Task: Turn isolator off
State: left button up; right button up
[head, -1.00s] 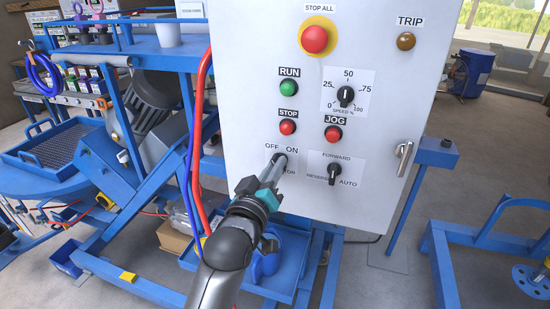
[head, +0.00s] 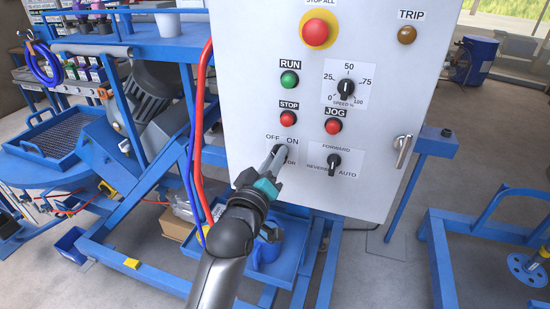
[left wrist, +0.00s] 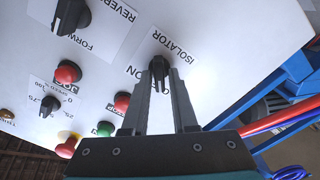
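The isolator is a small black rotary knob (left wrist: 159,66) low on the left of the white panel (head: 235,85), on a label with OFF and ON above it. In the head view, my gripper mostly hides the knob. My left gripper (head: 273,156) reaches up to it from below. In the left wrist view, the two fingertips of the left gripper (left wrist: 160,75) stand on either side of the knob, with narrow gaps showing. I cannot tell exactly where the knob points. My right gripper is not in view.
Close above the isolator are the red STOP button (head: 288,118) and green RUN button (head: 289,79). The FORWARD/REVERSE selector (head: 333,160) is just right of it. Red and blue hoses (head: 197,140) hang along the panel's left edge. A door handle (head: 402,150) sticks out at right.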

pick_arm(q)
jog(key=shift+o, duration=1.3)
jog(key=v, duration=1.5)
jog(key=shift+s, duration=0.15)
jog(key=s+a+f+m+g+y+b, duration=0.1)
jog(key=s+f+g+b, duration=0.15)
jog(key=f, duration=1.15)
jog(key=s+a+f+m+g+y+b, duration=0.1)
jog(key=f+g+b, duration=0.15)
jog(key=f, duration=1.05)
jog(key=s+a+f+m+g+y+b, duration=0.1)
jog(key=s+f+m+g, duration=0.15)
jog(key=f, duration=1.15)
jog(key=s+a+f+g+y+b, duration=0.1)
jog(key=s+a+f+g+b, duration=0.15)
jog(key=s+f, duration=0.55)
jog(key=s+a+f+g+b, duration=0.1)
jog(key=s+a+f+g, duration=0.15)
jog(key=s+f, duration=0.45)
jog(key=s+a+f+m+g+y+b, duration=0.1)
jog(key=s+a+f, duration=0.4)
jog(key=s+f, duration=0.6)
jog(key=s+m+g+b, duration=0.1)
jog(key=s+g, duration=0.1)
jog(key=shift+s+a+g+y, duration=0.25)
jog(key=shift+a+g+y, duration=0.05)
jog(key=shift+a+g, duration=0.1)
